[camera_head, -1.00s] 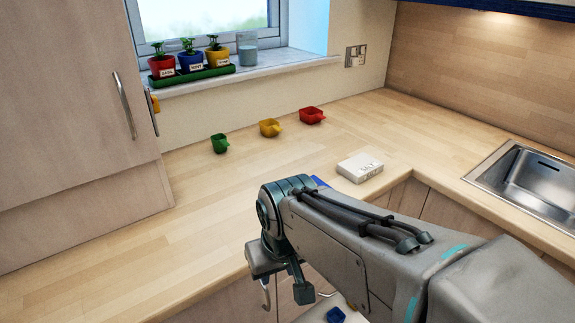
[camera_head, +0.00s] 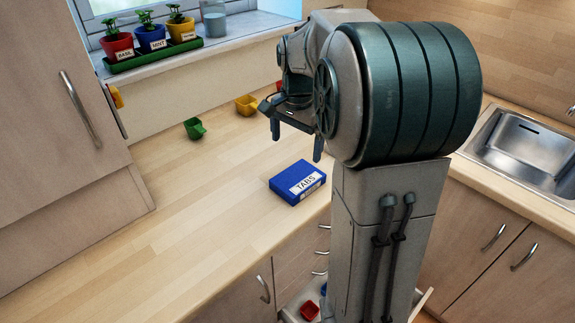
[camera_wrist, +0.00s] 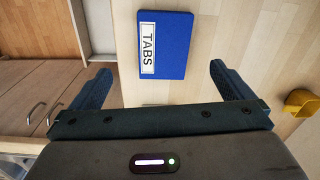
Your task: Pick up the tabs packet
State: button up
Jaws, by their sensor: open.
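The tabs packet (camera_head: 298,182) is a flat blue box with a white label reading TABS. It lies on the wooden worktop near its front edge. It also shows in the wrist view (camera_wrist: 174,45), at the top between my fingers. My gripper (camera_head: 296,140) is open and empty, above the worktop and apart from the packet. In the wrist view my gripper (camera_wrist: 160,85) has its two fingers spread wider than the packet, with the packet a little beyond them.
A green cup (camera_head: 194,129) and a yellow cup (camera_head: 246,105) stand towards the back of the worktop. An open drawer below holds a red item (camera_head: 309,310). Potted herbs (camera_head: 152,38) stand on the windowsill. A sink (camera_head: 520,150) is at the right. The worktop left of the packet is clear.

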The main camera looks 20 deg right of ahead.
aim_at(298, 177)
jog(key=shift+m, duration=0.8)
jog(key=f, duration=0.4)
jog(key=w+d+f+p, duration=0.1)
jog(key=f, duration=0.4)
jog(key=w+f, duration=0.1)
jog(key=f, duration=0.4)
jog(key=shift+d, duration=0.35)
jog(key=c, duration=1)
